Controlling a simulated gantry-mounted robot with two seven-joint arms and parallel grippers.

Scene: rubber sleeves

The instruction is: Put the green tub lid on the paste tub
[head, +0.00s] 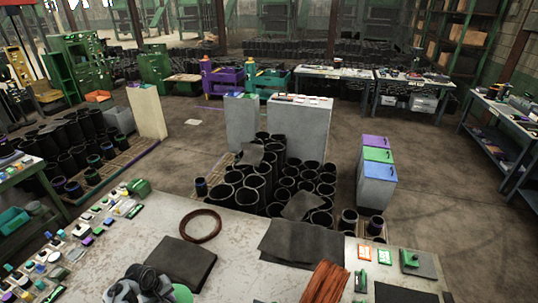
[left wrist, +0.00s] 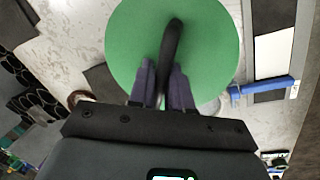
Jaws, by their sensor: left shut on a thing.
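The green tub lid (left wrist: 205,45) is a flat round disc with a black upright handle (left wrist: 172,45). My left gripper (left wrist: 164,72) is shut on that handle, with a finger on each side. In the head view a small part of the green lid (head: 182,293) shows at the bottom edge, beside my left gripper (head: 140,284). A pale rounded edge (left wrist: 222,103) shows beyond the lid in the left wrist view; I cannot tell if it is the paste tub, which I cannot make out elsewhere. My right gripper is not in view.
The worktop (head: 225,262) holds a brown ring (head: 201,225), dark sheets (head: 180,262), a rust-coloured bundle (head: 326,283) and a green-handled tool (head: 409,259). Many small items crowd its left side. A blue tool (left wrist: 265,87) lies right of the lid in the left wrist view.

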